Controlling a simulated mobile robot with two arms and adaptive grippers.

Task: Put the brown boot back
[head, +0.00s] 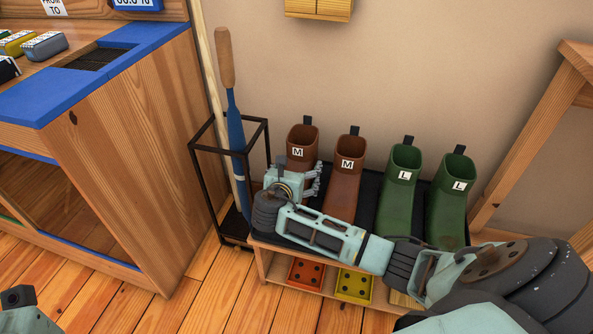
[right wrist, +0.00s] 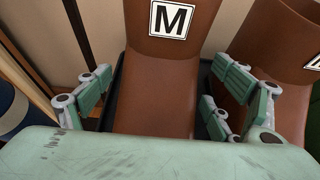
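The left brown boot (head: 301,141), marked M, stands upright at the left end of a black-topped boot rack (head: 422,240). The other brown boot (head: 344,182), also marked M, stands just right of it. My right gripper (head: 312,181) is in front of the left brown boot and hides its lower part. In the right wrist view, the left brown boot (right wrist: 165,85) rises between the spread fingers of my right gripper (right wrist: 160,92). The fingers look open, with a gap at the left side. The second brown boot (right wrist: 275,50) is close behind the right fingers.
Two green boots (head: 397,190) marked L stand to the right on the rack. A black-framed stand (head: 223,180) with a blue wooden-handled item is close on the left. Orange (head: 306,272) and yellow (head: 354,284) pieces are below. A wooden counter (head: 120,150) stands left.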

